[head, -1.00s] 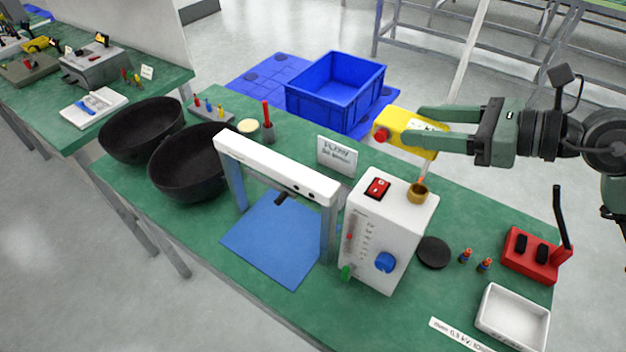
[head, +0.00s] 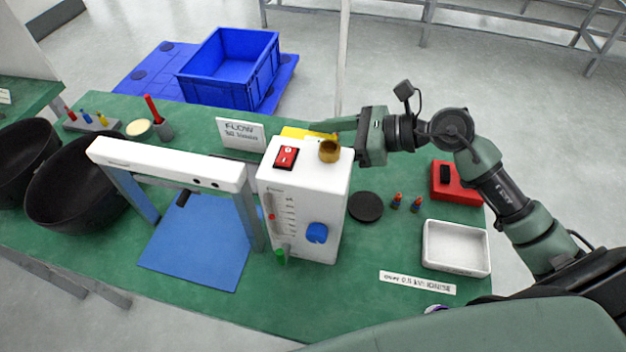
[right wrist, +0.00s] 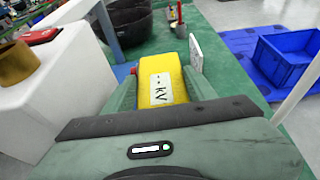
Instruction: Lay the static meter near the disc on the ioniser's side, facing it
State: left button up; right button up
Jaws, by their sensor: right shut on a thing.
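The static meter is a yellow box with a "kV" label; in the head view its edge (head: 296,132) shows behind the white unit, mostly hidden. My right gripper (head: 320,128) is shut on it; the right wrist view shows the meter (right wrist: 160,85) between both fingers. The white unit (head: 300,185), seemingly the ioniser, has a red switch, blue knob, flow scale and brass-coloured cup on top. A black disc (head: 365,207) lies flat on the green bench just right of the unit. My left gripper is not in view.
A white arch (head: 170,160) stands over a blue mat (head: 195,245). A "FLOW" sign (head: 240,133) stands behind the unit. Two small bottles (head: 406,203), a white tray (head: 456,270) and a red holder (head: 458,190) lie right of the disc. A blue crate (head: 230,70) stands beyond the bench.

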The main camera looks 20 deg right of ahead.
notch_tip(320, 180, down, 13)
jog(key=shift+f, duration=0.2)
dwell(0.3)
jog(key=shift+f, duration=0.2)
jog(key=o, duration=1.5)
